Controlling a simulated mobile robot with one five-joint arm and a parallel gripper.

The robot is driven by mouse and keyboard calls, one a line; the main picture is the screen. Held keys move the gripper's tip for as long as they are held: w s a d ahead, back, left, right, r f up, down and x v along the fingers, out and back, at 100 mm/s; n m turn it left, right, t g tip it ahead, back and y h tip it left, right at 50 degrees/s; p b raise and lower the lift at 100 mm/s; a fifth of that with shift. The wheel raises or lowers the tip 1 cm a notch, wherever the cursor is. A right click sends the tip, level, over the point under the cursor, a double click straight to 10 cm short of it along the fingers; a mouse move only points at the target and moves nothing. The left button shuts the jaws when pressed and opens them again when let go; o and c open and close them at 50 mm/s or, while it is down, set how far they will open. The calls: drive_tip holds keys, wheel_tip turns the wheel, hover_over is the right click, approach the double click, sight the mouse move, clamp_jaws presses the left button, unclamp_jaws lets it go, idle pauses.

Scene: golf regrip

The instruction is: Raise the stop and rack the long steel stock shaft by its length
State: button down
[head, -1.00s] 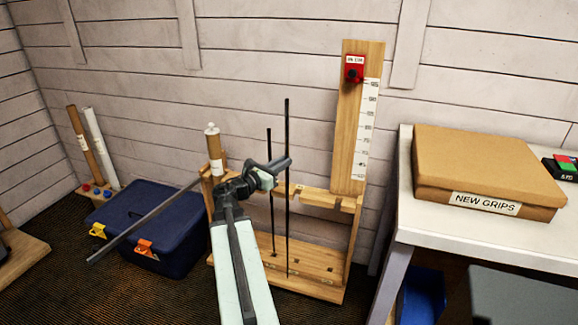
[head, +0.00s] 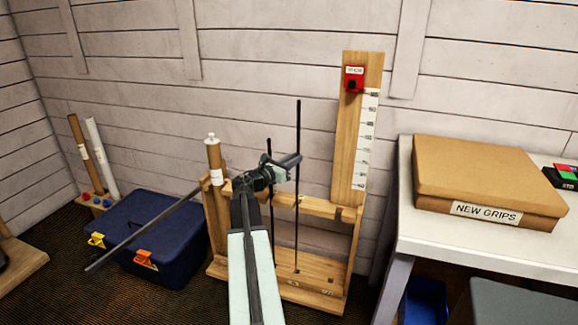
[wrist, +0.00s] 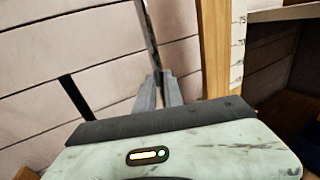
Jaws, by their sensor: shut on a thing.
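In the wrist view the shaft (wrist: 150,38) rises from between my gripper's fingers (wrist: 158,92). The hand hides part of the shaft in the head view. The red stop (head: 354,80) sits high on the upright wooden board (head: 347,140), by the top of its white scale (head: 367,140). Two dark shafts stand in the rack, a taller one (head: 297,210) and a shorter one (head: 270,147).
A brown tube (head: 214,160) with a white cap stands at the rack's left. A blue toolbox (head: 150,215) is left of the rack. A white bench (head: 440,235) with a NEW GRIPS box (head: 490,180) stands right. Further tubes (head: 95,150) stand far left.

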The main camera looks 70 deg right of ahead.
drive_tip(key=shift+w+d+f+b, duration=0.1)
drive_tip(key=shift+d+f+b, duration=0.4)
drive_tip(key=shift+f+b, duration=0.3)
drive_tip(key=shift+d+f+b, duration=0.5)
drive_tip(key=shift+f+b, duration=0.15)
drive_tip(key=shift+f, duration=0.25)
drive_tip(key=shift+w+d+f+b, duration=0.1)
drive_tip(key=shift+d+f+b, duration=0.4)
drive_tip(key=shift+f+b, duration=0.3)
drive_tip(key=c, duration=1.4)
unclamp_jaws()
drive_tip(key=shift+o, duration=0.2)
drive_tip(key=shift+a+f, duration=0.1)
drive_tip(key=v, duration=0.7)
drive_tip(key=shift+a, duration=0.3)
